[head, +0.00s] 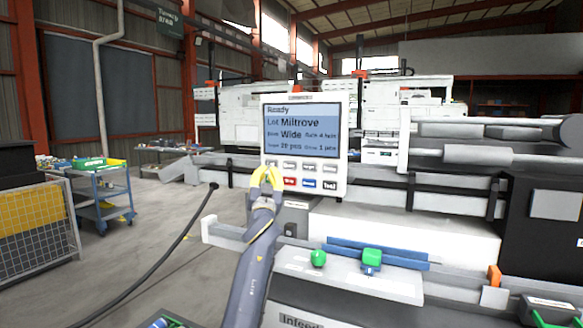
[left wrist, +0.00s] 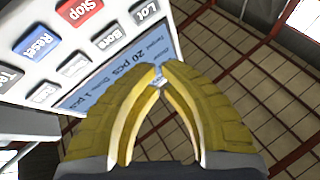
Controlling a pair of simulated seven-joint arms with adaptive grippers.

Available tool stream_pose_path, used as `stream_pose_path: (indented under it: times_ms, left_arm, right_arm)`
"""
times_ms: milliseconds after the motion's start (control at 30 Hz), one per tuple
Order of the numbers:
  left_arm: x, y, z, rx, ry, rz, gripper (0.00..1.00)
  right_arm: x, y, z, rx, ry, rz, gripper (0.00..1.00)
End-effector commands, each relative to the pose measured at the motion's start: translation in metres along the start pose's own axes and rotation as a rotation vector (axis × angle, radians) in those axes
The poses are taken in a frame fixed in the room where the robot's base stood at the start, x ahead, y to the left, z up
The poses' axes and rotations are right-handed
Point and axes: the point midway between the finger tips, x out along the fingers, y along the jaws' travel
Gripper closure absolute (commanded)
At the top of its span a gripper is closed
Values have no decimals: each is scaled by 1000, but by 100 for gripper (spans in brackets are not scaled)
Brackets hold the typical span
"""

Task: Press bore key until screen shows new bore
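The control panel (head: 342,150) stands upright with a lit blue screen (head: 301,127). The screen reads "Ready", "Lot Miltrove", Wide, target 20 pcs and done 1 pcs. Below it are two rows of keys. The Bore key (head: 289,166) is white, in the upper row; its label reads clearly in the left wrist view (left wrist: 106,39), beside the Lot key (left wrist: 145,12). My left gripper (head: 266,174) is at the panel's lower left, its yellow fingertips meeting and empty. It hides the left end of the lower row. I cannot tell whether it touches the panel. My right gripper is not visible.
The red Stop key (head: 289,182), blue Reset key (head: 309,184) and black Tool key (head: 329,185) sit below the Bore row. A blue cart (head: 103,194) stands left.

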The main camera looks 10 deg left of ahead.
Motion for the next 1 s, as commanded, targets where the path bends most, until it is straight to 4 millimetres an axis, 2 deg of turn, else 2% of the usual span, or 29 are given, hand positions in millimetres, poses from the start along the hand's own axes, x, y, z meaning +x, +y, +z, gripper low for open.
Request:
stream_pose_path:
  times_ms: [100,333,767,1000]
  left_arm:
    - [1,1,-13,-97,6,-5,100]
    - [1,2,-22,-182,9,-9,100]
    - [2,2,-22,-190,9,-9,100]
    - [14,8,-18,-189,8,-12,100]
  right_arm:
    - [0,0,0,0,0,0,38]
    - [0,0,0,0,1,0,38]
    - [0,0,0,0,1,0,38]
    - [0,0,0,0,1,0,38]
